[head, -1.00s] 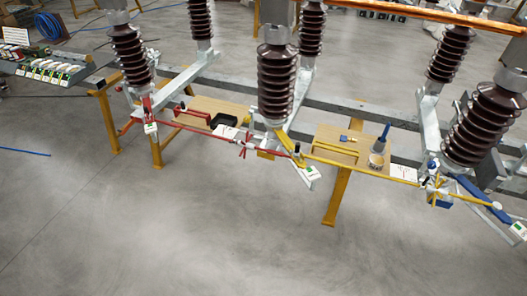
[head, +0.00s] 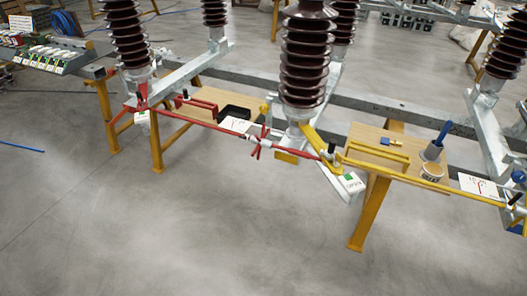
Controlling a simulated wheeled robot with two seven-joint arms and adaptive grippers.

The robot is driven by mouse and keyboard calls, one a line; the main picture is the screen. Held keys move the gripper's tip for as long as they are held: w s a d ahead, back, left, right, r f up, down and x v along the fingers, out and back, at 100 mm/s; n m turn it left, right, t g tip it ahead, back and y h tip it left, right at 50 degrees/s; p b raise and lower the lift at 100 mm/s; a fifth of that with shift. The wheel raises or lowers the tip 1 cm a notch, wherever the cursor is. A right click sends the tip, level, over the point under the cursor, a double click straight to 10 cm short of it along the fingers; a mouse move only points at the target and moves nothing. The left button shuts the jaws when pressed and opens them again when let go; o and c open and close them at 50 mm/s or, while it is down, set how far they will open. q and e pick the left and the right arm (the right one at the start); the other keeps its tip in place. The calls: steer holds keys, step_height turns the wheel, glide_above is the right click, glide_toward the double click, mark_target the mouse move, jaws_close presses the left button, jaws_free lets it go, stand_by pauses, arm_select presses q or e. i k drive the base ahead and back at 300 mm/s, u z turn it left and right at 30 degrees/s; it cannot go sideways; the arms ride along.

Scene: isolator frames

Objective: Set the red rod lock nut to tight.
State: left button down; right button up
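A red rod (head: 200,122) runs from the red lever bracket under the left insulator to the yellow lever (head: 312,136) under the middle insulator. Along it, left of the middle insulator's base, is a red part with crossing arms (head: 258,142), with pale sections beside it. This looks like the lock nut area; whether the nut is tight or loose is too small to tell. Neither of my grippers is in view.
Brown ribbed insulators (head: 305,60) stand on a grey steel frame (head: 400,118). Yellow trestle legs (head: 370,215) stand below. The floor in front is clear.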

mark_target(245, 137)
steer(key=z, duration=0.3)
steer(key=k, duration=0.35)
steer(key=z, duration=0.4)
steer(key=i, duration=0.95)
steer(key=z, duration=0.15)
